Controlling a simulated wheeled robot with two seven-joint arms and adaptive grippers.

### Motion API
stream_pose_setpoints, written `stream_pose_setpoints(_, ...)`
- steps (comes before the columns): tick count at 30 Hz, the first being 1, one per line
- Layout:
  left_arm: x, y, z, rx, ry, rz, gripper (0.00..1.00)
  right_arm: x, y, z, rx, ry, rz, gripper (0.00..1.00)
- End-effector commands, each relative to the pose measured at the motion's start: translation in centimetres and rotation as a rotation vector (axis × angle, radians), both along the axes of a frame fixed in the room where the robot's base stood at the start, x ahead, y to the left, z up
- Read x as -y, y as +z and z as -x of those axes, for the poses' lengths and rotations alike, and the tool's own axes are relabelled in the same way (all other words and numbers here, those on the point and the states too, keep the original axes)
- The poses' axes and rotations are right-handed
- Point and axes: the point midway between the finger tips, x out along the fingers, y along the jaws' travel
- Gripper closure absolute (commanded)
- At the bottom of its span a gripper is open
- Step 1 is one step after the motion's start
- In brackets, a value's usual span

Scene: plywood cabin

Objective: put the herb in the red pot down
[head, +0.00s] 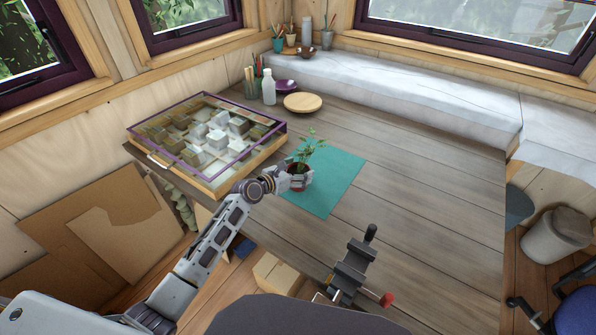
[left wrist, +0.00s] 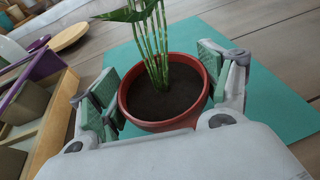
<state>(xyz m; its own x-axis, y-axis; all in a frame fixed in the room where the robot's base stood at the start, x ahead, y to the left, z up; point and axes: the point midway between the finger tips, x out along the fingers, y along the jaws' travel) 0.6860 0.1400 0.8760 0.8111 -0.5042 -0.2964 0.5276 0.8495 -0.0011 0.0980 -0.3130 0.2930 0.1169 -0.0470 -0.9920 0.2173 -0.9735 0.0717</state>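The herb (head: 307,149) is a leafy green plant with thin stems in a small red pot (head: 299,184). In the left wrist view, the red pot (left wrist: 160,124) shows dark soil and upright stems (left wrist: 152,40). My left gripper (head: 292,177) has its fingers on either side of the pot, with the pads against its sides near the rim (left wrist: 158,88). The pot appears upright over the teal mat (head: 338,182). Its base is hidden, so I cannot tell whether it touches the mat. My right gripper is out of view.
A purple-framed case with blocks (head: 205,140) lies left of the mat. A white bottle (head: 268,88), a pencil cup (head: 252,87) and a round wooden board (head: 302,103) stand behind. A dark vise (head: 352,268) is at the front edge. The table's right side is clear.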

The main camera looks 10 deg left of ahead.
Motion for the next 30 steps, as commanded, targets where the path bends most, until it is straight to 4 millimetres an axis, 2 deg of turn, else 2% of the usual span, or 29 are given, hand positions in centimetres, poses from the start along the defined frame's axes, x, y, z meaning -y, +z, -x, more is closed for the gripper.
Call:
stream_pose_setpoints(1, 0.0, 0.0, 0.0, 0.000, 0.000, 0.000, 0.15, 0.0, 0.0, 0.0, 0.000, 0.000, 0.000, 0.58)
stream_pose_setpoints(4, 0.0, 0.0, 0.0, 0.000, 0.000, 0.000, 0.02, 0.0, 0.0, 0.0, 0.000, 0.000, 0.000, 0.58)
stream_pose_setpoints(20, 0.0, 0.3, 0.0, 0.002, -0.001, -0.001, 0.02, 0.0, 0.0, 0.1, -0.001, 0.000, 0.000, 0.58)
stream_pose_setpoints(30, -1.1, 0.9, 1.9, -0.001, 0.000, -0.001, 0.02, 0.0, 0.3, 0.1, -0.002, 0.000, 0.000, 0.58)
